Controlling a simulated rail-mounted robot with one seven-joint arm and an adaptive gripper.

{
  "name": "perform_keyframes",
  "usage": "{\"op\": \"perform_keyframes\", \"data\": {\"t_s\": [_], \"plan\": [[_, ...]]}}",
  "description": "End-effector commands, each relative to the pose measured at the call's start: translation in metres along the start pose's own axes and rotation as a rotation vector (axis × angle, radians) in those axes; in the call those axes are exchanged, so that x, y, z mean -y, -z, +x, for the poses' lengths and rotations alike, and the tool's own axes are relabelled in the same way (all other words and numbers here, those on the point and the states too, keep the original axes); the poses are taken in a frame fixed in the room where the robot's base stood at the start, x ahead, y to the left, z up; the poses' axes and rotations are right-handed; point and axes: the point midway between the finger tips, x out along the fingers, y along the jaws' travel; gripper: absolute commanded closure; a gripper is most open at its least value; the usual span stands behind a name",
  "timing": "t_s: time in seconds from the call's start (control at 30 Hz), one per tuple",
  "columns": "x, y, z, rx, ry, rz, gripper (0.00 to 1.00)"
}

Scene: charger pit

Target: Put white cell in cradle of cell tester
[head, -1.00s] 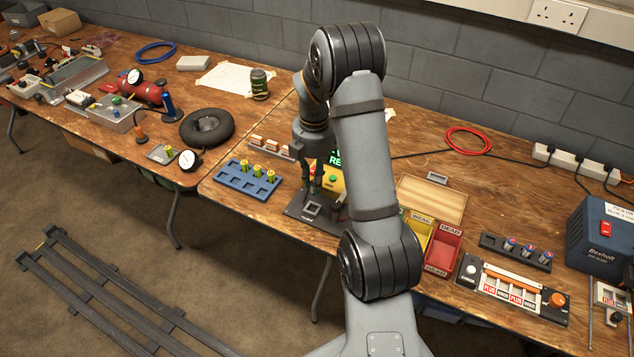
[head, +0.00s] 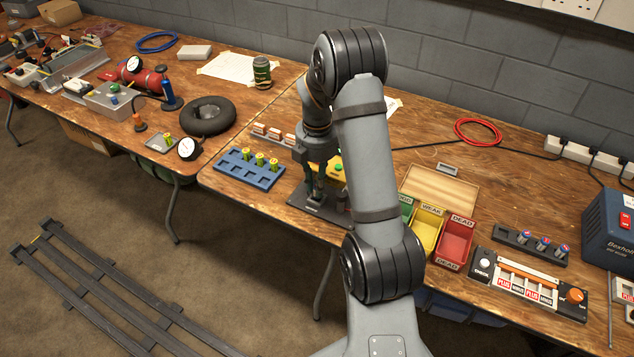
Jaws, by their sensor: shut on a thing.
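The cell tester has a dark base plate (head: 303,203) and a yellow body (head: 338,177) with a green button, near the front edge of the bench. My gripper (head: 318,196) points down over the base plate, low and close to it. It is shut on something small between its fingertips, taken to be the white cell. The cell itself is too hidden to make out. The cradle is covered by my gripper, so I cannot tell whether the cell touches it. My arm hides the tester's right side and most of its display.
A blue rack (head: 250,168) with several yellow-green cells stands left of the tester. Green, yellow (head: 428,222) and red (head: 456,240) sorting bins stand to the right. A dark holder (head: 530,246) with blue-red cells lies farther right.

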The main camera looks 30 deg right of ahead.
Motion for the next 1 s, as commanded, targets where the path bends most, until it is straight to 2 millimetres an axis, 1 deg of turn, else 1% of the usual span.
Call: {"op": "perform_keyframes", "data": {"t_s": [0.47,1.0], "plan": [[0.0,0.0,0.001,0.0,0.0,0.0,1.0],[0.0,0.0,0.014,0.0,0.0,0.001,1.0]]}}
